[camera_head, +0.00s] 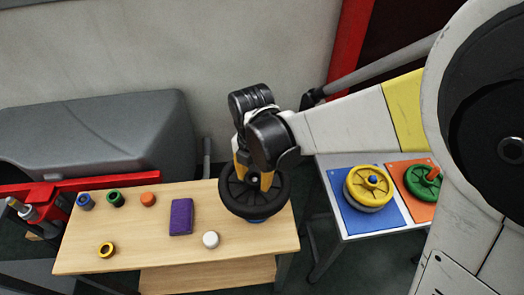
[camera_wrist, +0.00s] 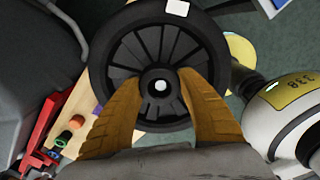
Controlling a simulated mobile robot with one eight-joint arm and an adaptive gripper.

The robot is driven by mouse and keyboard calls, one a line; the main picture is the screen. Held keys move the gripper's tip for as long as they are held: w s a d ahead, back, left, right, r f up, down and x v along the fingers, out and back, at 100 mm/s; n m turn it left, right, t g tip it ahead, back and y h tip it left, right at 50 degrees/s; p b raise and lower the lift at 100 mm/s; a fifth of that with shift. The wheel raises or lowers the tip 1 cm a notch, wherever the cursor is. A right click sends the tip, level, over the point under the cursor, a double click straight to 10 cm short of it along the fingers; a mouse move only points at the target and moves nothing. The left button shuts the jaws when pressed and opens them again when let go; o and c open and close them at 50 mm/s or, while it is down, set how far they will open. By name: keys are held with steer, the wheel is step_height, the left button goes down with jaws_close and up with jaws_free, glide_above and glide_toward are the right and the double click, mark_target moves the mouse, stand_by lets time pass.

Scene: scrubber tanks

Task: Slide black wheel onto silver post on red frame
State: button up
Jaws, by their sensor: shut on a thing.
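The black spoked wheel (camera_head: 234,202) is at the right end of the wooden table in the head view, face up. My gripper (camera_head: 254,181) comes down from above, its two orange fingers shut on the wheel's hub. The wrist view shows the wheel (camera_wrist: 134,48) filling the upper middle, with my gripper's fingertips (camera_wrist: 160,84) on either side of the hub. Something blue shows under the wheel's near edge; I cannot tell whether the wheel touches it. The red frame (camera_head: 45,192) is at the far left, with an upright silver post (camera_head: 31,213) on it.
The wooden table (camera_head: 150,255) holds several small coloured rings and caps, a purple block (camera_head: 181,216) and a white cap (camera_head: 211,240). A side table at right holds a yellow wheel (camera_head: 369,183) and a green wheel (camera_head: 420,182). A grey tank (camera_head: 100,135) stands behind at left.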

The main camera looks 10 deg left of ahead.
steer(key=shift+r, duration=0.15)
steer(key=shift+r+p, duration=1.3)
steer(key=shift+r, duration=0.35)
steer(key=shift+r, duration=0.1)
steer(key=shift+s+r+p, duration=0.1)
steer(key=shift+r+p, duration=1.2)
steer(key=shift+r, duration=0.3)
steer(key=shift+r, duration=0.25)
